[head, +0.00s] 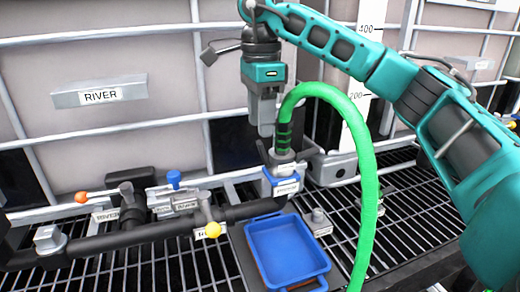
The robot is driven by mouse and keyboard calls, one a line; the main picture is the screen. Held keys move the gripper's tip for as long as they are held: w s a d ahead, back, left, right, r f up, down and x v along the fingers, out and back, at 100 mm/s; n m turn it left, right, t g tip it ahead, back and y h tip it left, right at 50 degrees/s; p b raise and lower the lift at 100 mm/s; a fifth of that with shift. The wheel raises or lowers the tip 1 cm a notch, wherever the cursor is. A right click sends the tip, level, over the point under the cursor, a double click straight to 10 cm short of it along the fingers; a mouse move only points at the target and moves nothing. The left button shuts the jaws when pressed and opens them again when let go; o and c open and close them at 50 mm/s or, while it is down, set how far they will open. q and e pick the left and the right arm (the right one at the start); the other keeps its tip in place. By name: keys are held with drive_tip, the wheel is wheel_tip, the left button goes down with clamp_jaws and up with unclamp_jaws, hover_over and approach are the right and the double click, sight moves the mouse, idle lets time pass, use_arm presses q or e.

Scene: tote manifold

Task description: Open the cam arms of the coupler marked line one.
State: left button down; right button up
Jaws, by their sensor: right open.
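A grey coupler (283,159) joins the lower end of a green hose (362,160) to a port with a blue collar and a white label (287,187). The label is too small to read, so I cannot tell whether it says line one. A cam arm (262,151) seems to stick up at the coupler's left side; the state of the other arm is unclear. My right gripper (267,131) is open, points down, and is just above and left of the coupler, close to the hose end. It appears empty. My left gripper is not in view.
A blue tray (287,250) lies in front of the coupler on the black grating. Caged totes, one labelled RIVER (100,96), stand behind. The hose arches right, beneath my right arm.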

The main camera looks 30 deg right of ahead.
sight(261, 142)
drive_tip(key=shift+f, duration=2.7)
drive_tip(key=shift+c, duration=0.5)
clamp_jaws()
